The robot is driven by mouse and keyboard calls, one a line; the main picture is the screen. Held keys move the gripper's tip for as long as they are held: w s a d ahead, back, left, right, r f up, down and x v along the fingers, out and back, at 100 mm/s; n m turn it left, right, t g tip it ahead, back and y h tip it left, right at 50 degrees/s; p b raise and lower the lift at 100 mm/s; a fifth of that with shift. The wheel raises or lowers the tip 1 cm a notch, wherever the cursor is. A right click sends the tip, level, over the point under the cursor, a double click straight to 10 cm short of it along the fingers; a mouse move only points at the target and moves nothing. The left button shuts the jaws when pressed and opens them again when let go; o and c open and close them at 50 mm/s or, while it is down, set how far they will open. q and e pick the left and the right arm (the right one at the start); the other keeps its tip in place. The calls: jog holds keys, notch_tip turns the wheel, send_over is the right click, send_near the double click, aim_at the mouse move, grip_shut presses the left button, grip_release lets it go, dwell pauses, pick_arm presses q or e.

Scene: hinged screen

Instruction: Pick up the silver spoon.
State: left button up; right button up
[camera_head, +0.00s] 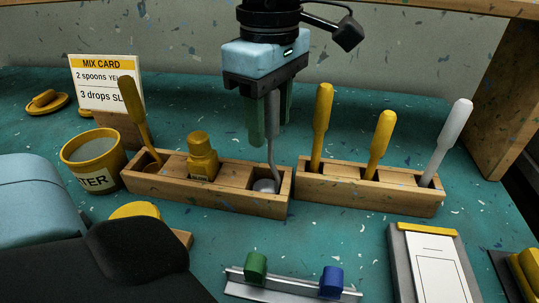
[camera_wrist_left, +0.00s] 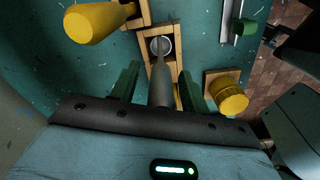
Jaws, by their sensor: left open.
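The silver spoon (camera_head: 266,185) stands handle up, with its bowl down in the right compartment of the left wooden rack (camera_head: 205,190). My left gripper (camera_head: 271,128) is above that compartment, pointing down, with its green fingers on either side of the spoon's grey handle. The left wrist view shows the fingers (camera_wrist_left: 158,85) apart, with the spoon (camera_wrist_left: 160,46) between them and a gap on each side of the handle. The top of the handle is hidden by the gripper. My right gripper is not in view.
A yellow bottle (camera_head: 202,158) and a yellow-handled tool (camera_head: 135,110) stand in the same rack. Close on the right, another rack (camera_head: 370,195) holds yellow and white droppers. A water cup (camera_head: 93,155) stands left. A rail (camera_head: 290,290) with green and blue pieces lies in front.

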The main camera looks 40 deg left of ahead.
pick_arm(q)
jog(key=shift+f, duration=0.4)
grip_shut()
notch_tip(320, 180, up, 10)
jog(key=shift+r+p, duration=0.1)
jog(key=shift+p, duration=0.4)
jog(key=shift+f, duration=0.2)
